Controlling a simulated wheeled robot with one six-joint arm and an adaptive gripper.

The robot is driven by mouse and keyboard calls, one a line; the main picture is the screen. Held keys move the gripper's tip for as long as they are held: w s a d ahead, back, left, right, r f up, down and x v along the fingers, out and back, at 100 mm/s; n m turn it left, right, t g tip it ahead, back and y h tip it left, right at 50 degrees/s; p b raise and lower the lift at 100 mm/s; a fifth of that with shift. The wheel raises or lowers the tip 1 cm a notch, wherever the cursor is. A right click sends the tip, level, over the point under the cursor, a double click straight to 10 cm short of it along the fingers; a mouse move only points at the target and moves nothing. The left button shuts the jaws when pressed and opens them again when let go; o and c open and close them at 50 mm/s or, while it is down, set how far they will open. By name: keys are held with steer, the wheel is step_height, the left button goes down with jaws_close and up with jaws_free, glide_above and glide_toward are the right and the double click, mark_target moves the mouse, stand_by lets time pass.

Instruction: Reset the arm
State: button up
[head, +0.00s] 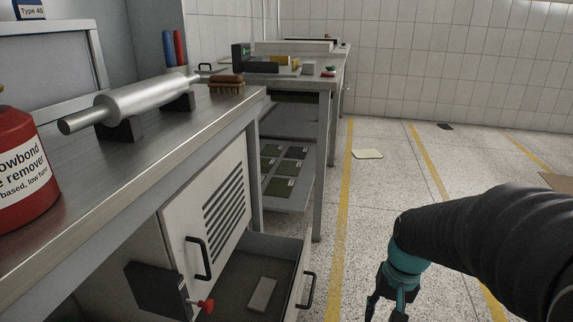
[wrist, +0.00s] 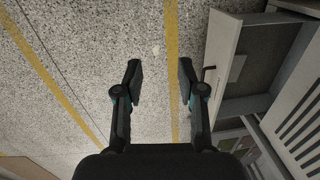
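My arm (head: 485,235) reaches in from the right in the head view, bent downward over the floor. My gripper (head: 388,308) hangs at the bottom edge, to the right of the open drawer, and is partly cut off by the frame. In the wrist view my gripper (wrist: 160,78) has its two fingers apart with only speckled floor between them. It is open and empty, and touches nothing that I can see.
An open drawer (head: 305,262) with a grey block (head: 263,294) inside juts out left of my gripper. A steel bench (head: 170,150) carries a roller (head: 140,100), a brush (head: 227,85) and a red container (head: 22,170). Floor (head: 385,200) with yellow lines is largely clear.

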steer(key=s+a+r+n+t+p, duration=0.1)
steer(key=s+a+r+t, duration=0.1)
steer(key=s+r, duration=0.2)
steer(key=s+a+r+n+t+h+p, duration=0.1)
steer(key=s+r, duration=0.4)
steer(key=r, duration=0.5)
steer(key=a+n+t, duration=0.1)
steer(key=t, duration=0.1)
steer(key=shift+s+r+t+p, duration=0.15)
steer(key=shift+r+t+p, duration=0.15)
steer(key=shift+p, duration=0.05)
